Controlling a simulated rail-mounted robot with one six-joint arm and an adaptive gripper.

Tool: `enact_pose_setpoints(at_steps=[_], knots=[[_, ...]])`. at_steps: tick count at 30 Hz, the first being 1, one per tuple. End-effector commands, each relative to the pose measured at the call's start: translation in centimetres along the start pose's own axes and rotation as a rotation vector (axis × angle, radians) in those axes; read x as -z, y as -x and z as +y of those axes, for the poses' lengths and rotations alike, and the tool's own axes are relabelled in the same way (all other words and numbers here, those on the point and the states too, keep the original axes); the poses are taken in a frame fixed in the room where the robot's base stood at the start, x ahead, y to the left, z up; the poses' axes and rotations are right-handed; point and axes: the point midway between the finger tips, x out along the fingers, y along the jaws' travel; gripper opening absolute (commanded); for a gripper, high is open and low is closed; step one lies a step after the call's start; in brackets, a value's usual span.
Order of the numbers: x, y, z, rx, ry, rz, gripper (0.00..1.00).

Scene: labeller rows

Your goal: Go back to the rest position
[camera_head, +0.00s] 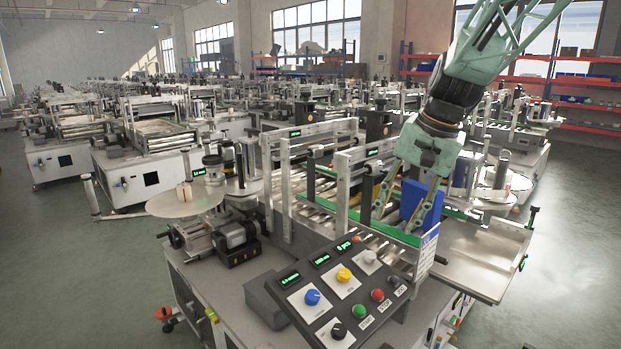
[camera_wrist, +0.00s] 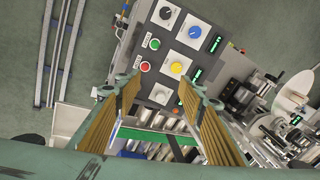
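My gripper (camera_head: 397,218) hangs over the nearest labeller in the head view, its fingers pointing down toward the conveyor beside the control panel (camera_head: 345,285). In the wrist view my gripper (camera_wrist: 160,92) has its two tan-padded fingers spread wide with nothing held between them. The panel (camera_wrist: 172,50) and conveyor rollers (camera_wrist: 165,122) show through the gap. A blue box (camera_head: 424,208) stands on the labeller close to the right finger in the head view, partly covered by it. I cannot tell whether they touch.
A metal out-feed tray (camera_head: 478,258) extends to the right. Upright metal frames (camera_head: 340,190) stand left of my gripper. A label reel disc (camera_head: 185,203) is at the left. More labeller rows fill the background. Grey floor (camera_head: 570,270) is open at the right.

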Motion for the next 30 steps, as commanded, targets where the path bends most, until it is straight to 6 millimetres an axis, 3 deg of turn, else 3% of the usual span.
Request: enact_pose_setpoints(at_steps=[13, 30], knots=[[-7.0, 5.2, 2.0, -0.022, 0.104, 0.028, 0.37], [-16.1, 9.8, 5.8, -0.057, 0.235, 0.061, 0.37]])
